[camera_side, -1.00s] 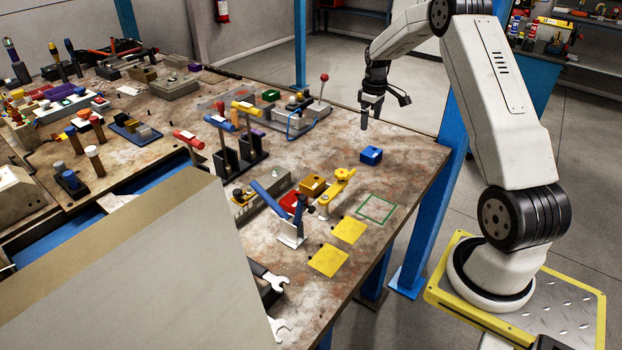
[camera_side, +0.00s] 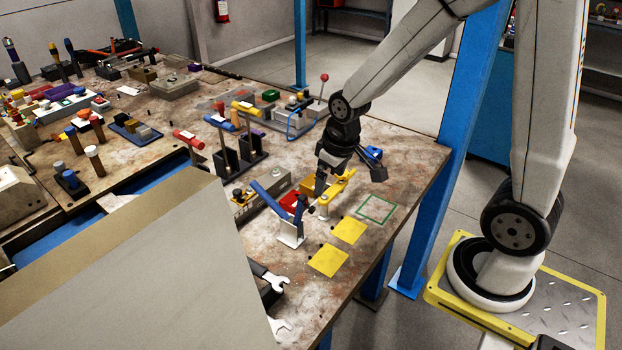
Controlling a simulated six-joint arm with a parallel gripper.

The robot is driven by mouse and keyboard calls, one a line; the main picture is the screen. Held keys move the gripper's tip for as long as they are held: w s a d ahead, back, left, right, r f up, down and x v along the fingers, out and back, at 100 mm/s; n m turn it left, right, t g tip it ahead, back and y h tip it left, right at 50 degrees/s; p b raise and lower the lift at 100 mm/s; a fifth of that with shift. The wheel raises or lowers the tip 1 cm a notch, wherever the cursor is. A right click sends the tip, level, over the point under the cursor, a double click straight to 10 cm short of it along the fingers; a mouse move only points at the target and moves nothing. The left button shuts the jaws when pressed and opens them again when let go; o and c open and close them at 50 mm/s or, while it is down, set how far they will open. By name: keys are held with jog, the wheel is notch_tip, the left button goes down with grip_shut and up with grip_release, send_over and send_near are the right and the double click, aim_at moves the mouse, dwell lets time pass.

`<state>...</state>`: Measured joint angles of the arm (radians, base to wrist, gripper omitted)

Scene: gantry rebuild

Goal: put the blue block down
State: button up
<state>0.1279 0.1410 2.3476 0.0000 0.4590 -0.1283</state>
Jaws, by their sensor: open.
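The blue block (camera_side: 375,152) lies on the worn table near its right edge, partly hidden behind my gripper. My gripper (camera_side: 320,188) points down with its jaws open, left of the blue block and apart from it. Its fingertips are close to the yellow block (camera_side: 307,184) and the yellow clamp lever (camera_side: 338,186); I cannot tell whether they touch. A green square outline (camera_side: 362,212) is marked on the table, in front of the blue block, with nothing on it.
Two yellow squares (camera_side: 348,230) (camera_side: 328,260) lie bare on the table. A red block (camera_side: 291,200) and a blue-handled clamp (camera_side: 290,230) stand left of my gripper. Upright tools (camera_side: 225,155) stand farther back. A large grey panel (camera_side: 150,275) covers the near left.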

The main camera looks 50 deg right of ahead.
jog(key=s+a, duration=0.4)
jog(key=s, duration=0.1)
jog(key=shift+s+a+f, duration=0.15)
jog(key=shift+s+f, duration=0.1)
jog(key=shift+f, duration=0.15)
jog(key=shift+w, duration=0.15)
jog(key=w+d+m, duration=0.7)
jog(key=d+m, duration=0.1)
jog(key=m, duration=0.1)
jog(key=m+g, duration=0.2)
jog(key=m, duration=2.5)
send_over(378, 153)
notch_tip(378, 153, down, 7)
jog(key=shift+r, duration=0.15)
jog(key=shift+f, duration=1.3)
jog(key=shift+f, duration=0.1)
